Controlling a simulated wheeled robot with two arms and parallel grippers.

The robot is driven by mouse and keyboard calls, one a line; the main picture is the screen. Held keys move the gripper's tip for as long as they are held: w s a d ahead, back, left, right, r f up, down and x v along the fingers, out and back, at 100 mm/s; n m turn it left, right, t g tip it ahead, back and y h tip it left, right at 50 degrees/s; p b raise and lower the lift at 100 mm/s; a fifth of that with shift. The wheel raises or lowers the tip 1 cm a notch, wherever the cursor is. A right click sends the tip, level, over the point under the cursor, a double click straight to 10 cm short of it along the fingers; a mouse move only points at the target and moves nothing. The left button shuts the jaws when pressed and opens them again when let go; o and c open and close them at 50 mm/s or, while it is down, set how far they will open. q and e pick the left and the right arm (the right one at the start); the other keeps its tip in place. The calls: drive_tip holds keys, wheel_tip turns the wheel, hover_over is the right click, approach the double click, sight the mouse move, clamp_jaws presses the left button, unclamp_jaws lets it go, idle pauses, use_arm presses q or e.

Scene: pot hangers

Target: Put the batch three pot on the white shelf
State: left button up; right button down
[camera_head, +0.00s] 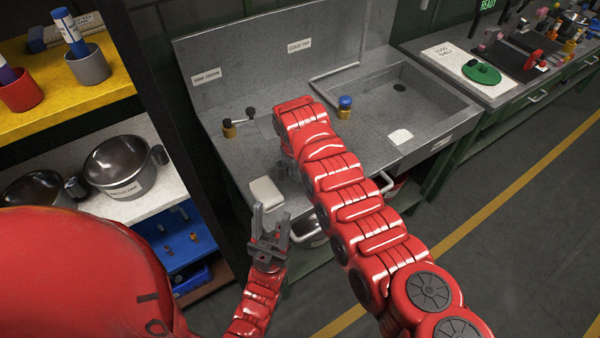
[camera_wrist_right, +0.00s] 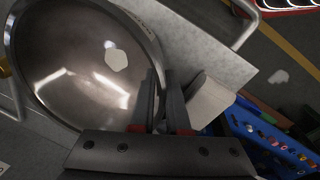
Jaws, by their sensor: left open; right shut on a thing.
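My left gripper (camera_head: 270,232) is open and empty, fingers pointing up, in front of the grey bench near a pale block (camera_head: 267,194). The white shelf (camera_head: 130,209) is at the left. It bears a labelled steel pot (camera_head: 122,168) and another pot (camera_head: 32,188), partly hidden by my red body.
A grey sink bench (camera_head: 240,175) carries small brass weights and a blue-topped one (camera_head: 345,106). A dark upright (camera_head: 195,150) separates shelves and bench. Floor at right is clear.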

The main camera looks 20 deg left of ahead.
drive_tip(key=shift+w+f, duration=0.1)
drive_tip(key=shift+f, duration=0.95)
drive_tip(key=c, duration=0.9)
unclamp_jaws()
